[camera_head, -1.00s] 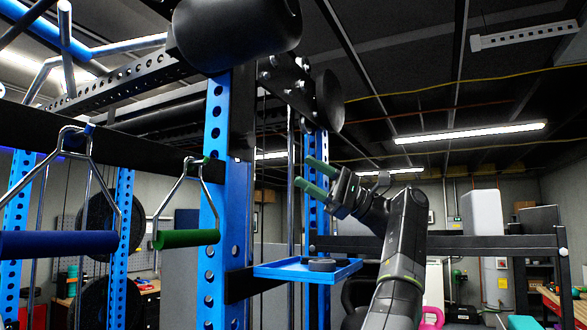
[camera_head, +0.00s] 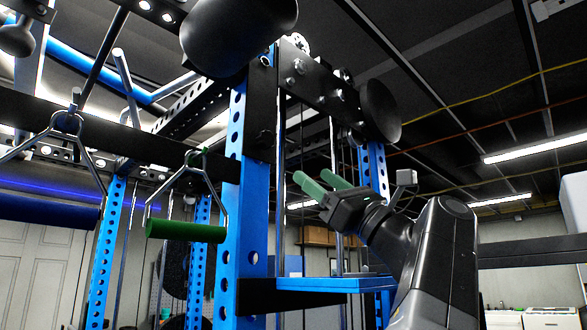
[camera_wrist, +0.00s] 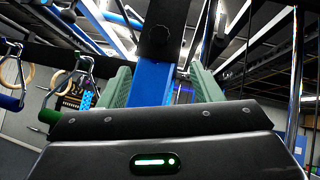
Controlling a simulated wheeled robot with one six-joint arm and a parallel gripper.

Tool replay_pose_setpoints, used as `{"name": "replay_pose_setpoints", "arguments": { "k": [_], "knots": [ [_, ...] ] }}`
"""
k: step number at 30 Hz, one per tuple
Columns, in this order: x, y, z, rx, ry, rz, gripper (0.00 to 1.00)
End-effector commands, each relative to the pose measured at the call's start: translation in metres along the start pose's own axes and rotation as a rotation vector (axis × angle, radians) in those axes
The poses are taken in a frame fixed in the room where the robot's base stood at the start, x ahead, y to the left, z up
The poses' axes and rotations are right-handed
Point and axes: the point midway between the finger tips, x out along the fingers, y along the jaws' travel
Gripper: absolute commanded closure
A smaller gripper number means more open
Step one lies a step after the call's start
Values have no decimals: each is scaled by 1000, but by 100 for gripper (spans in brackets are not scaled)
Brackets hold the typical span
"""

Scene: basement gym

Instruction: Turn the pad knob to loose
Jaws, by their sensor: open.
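A small dark knob (camera_wrist: 160,38) sits on a black plate on a blue upright, top centre in the wrist view. In the head view, a dark knob shape (camera_head: 264,141) shows faintly on the black plate of the near blue upright (camera_head: 232,190). I cannot read any loose or tight marking. A black padded roller (camera_head: 238,32) is above it, and a second pad (camera_head: 380,111) is farther right. My gripper (camera_head: 320,182) has green fingers, apart and empty, right of the upright and apart from the knob. In the wrist view, its fingers (camera_wrist: 163,85) frame the upright below the knob.
A blue tray (camera_head: 335,284) juts out below my gripper. A green-grip handle (camera_head: 186,231) and a blue-grip handle (camera_head: 45,210) hang at left. Vertical rods stand behind the fingers. A dark beam crosses the right side.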

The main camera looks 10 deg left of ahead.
Motion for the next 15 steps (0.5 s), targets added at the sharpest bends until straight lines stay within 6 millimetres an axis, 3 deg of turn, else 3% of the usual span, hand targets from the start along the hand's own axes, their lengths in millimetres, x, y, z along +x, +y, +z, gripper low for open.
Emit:
{"name": "replay_pose_setpoints", "arguments": {
  "k": [5,15],
  "knots": [
    [13,1,1,4,-1,1,41],
    [66,0,2,5,-2,2,41]
  ]
}}
